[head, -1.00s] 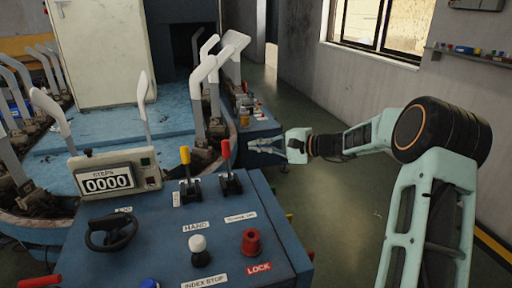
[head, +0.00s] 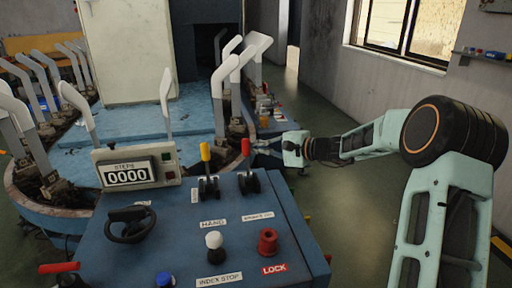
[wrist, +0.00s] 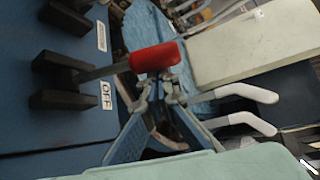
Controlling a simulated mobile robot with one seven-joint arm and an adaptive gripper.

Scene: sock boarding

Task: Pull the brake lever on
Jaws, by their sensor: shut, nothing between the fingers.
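The red-handled lever (head: 246,149) stands roughly upright at the back right of the blue control panel; the label in front of it is too small to read. A yellow-handled lever (head: 206,153) stands to its left. My gripper (head: 262,146) is just right of the red handle in the head view, shut and empty. In the wrist view, the red handle (wrist: 155,57) lies right at the tips of my gripper (wrist: 158,88), with an "OFF" label (wrist: 107,96) near its base. I cannot tell whether the fingertips touch the handle.
The control panel (head: 185,220) also bears a black handwheel (head: 131,225), a white knob (head: 214,240), a red LOCK knob (head: 267,241) and a counter box (head: 136,171) reading 0000. Grey sock boards (head: 239,70) stand behind on a curved track. Floor to the right is open.

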